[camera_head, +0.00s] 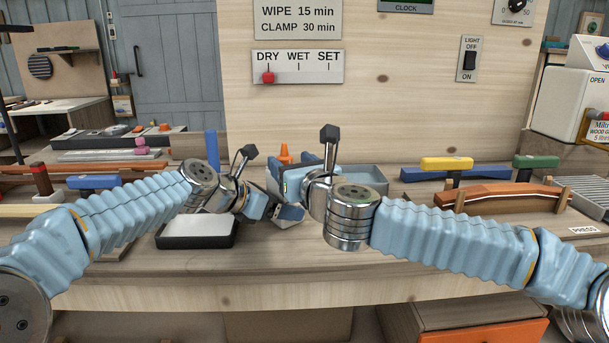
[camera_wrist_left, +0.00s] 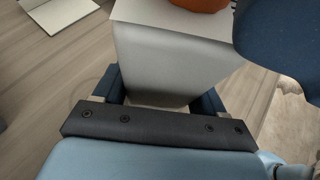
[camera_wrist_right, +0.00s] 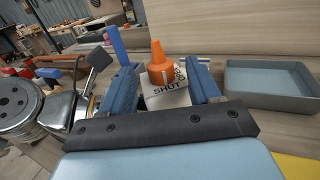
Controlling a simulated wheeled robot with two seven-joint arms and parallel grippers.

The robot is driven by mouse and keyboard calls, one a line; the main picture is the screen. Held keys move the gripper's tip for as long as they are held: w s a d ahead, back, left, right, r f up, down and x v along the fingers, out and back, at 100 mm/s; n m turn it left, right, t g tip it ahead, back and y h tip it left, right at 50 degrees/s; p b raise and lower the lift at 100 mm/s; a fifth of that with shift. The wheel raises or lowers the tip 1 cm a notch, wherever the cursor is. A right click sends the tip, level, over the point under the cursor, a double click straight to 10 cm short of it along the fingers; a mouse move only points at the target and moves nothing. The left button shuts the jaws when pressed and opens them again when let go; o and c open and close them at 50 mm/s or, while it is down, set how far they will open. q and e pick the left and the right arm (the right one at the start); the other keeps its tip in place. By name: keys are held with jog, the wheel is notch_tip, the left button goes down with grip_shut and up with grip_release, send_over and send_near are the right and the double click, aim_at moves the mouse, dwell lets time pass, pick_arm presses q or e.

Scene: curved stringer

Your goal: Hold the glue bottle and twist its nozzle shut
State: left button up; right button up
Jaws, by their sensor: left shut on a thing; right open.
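The glue bottle's white body (camera_wrist_left: 170,62) fills the space between the fingers of my left gripper (camera_head: 284,212), which is shut on it. The body is mostly hidden in the head view. Its orange nozzle (camera_head: 284,152) points up behind my right gripper (camera_head: 287,182); it also shows in the right wrist view (camera_wrist_right: 161,70). There it stands between the two blue fingers, with gaps on both sides. The lettering "SHUT" (camera_wrist_right: 171,89) and part of another word show on the bottle's top around the nozzle. My right gripper is open.
A grey tray (camera_wrist_right: 270,84) stands right of the bottle. A black-rimmed white pad (camera_head: 197,231) lies at the front left. A wooden panel (camera_head: 420,100) rises behind.

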jog(key=v, duration=0.9)
jog(key=shift+s, duration=0.35)
jog(key=shift+d, duration=0.1)
pick_arm(q)
jog(key=o, duration=1.1)
jog(key=shift+c, duration=0.2)
jog(key=shift+a, duration=0.1)
jog(key=shift+v, duration=2.45)
jog(key=v, duration=1.2)
